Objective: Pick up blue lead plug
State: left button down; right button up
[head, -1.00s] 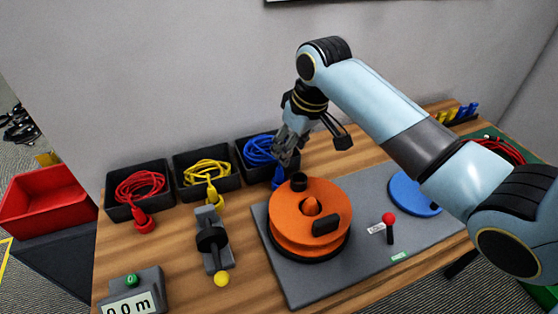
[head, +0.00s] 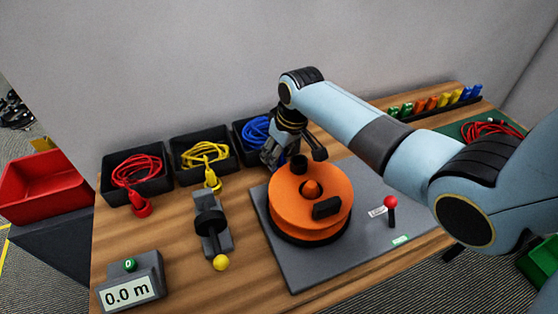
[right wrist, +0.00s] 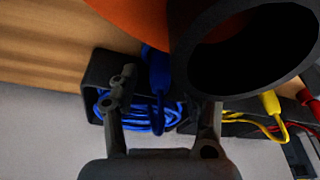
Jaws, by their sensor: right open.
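The blue lead plug (right wrist: 158,68) hangs over the rim of the black bin at the table side in the right wrist view. Its blue lead (right wrist: 150,112) lies coiled in that bin (right wrist: 98,72); the coil also shows in the head view (head: 256,129). My right gripper (right wrist: 163,100) is open, with its fingers on either side of the plug and lead in the picture. I cannot tell whether it touches them. In the head view my right gripper (head: 276,154) is low by the blue bin and mostly hides the plug. My left gripper is not in view.
The orange reel (head: 290,205) stands on a grey board close in front of my right gripper. Bins with yellow (head: 205,153) and red (head: 133,165) leads stand to the left. A clamp device (head: 210,226) and a meter reading 0.0 m (head: 129,291) are nearer the front.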

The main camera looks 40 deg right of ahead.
grip_shut()
dwell(0.3)
notch_tip(320, 180, up, 10)
jog(key=shift+r+p, duration=0.1)
jog(key=shift+p, duration=0.3)
